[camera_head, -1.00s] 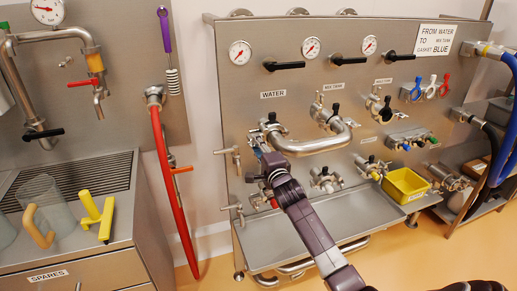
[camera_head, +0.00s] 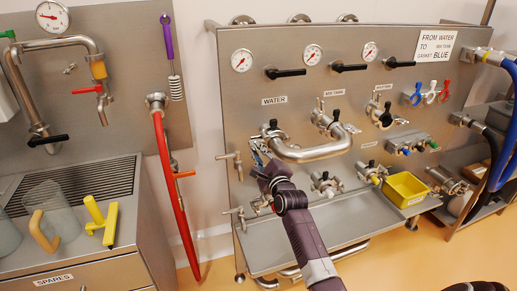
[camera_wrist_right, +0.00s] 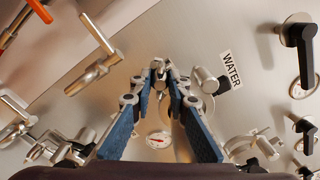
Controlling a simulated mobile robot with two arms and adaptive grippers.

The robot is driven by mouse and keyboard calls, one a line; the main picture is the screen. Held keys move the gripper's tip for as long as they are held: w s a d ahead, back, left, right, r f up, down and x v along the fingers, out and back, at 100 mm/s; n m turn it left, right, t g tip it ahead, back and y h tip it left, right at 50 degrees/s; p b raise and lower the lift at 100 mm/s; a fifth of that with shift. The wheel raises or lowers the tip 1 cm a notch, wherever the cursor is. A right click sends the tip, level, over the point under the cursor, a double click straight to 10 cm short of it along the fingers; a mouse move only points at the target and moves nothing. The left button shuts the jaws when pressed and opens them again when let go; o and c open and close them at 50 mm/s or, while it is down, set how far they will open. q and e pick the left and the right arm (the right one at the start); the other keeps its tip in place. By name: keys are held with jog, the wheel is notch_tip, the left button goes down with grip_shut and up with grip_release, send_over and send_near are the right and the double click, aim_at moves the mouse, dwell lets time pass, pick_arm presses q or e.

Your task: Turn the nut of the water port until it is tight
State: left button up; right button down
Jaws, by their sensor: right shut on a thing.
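The water port (camera_head: 271,130), with a black-knobbed clamp, is on the steel panel under the WATER label (camera_head: 274,100). A bent steel pipe (camera_head: 312,152) runs from it to the MIX TANK port (camera_head: 325,119). My right gripper (camera_head: 259,152) reaches up to the water port from below. In the right wrist view its two blue-padded fingers (camera_wrist_right: 162,80) converge on a small metal part, the nut (camera_wrist_right: 158,65), at the port. The fingers cover much of the nut, so its tightness cannot be seen. My left gripper is not in view.
A small valve (camera_head: 232,158) sticks out left of the port, and a red hose (camera_head: 170,190) hangs further left. A yellow bin (camera_head: 404,188) stands at the right above the steel tray (camera_head: 320,232). Several gauges and black handles line the panel above.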

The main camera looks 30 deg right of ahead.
jog(key=shift+m, duration=0.4)
jog(key=m+p, duration=0.1)
jog(key=m, duration=0.2)
jog(key=shift+r+m, duration=0.15)
jog(key=shift+m, duration=0.25)
jog(key=m+p, duration=0.1)
jog(key=m, duration=0.2)
jog(key=shift+m, duration=0.4)
jog(key=shift+r+m+p, duration=0.15)
jog(key=shift+m+p, duration=0.35)
jog(key=shift+m, duration=0.6)
jog(key=c, duration=2.1)
grip_release()
jog(key=shift+f, duration=0.2)
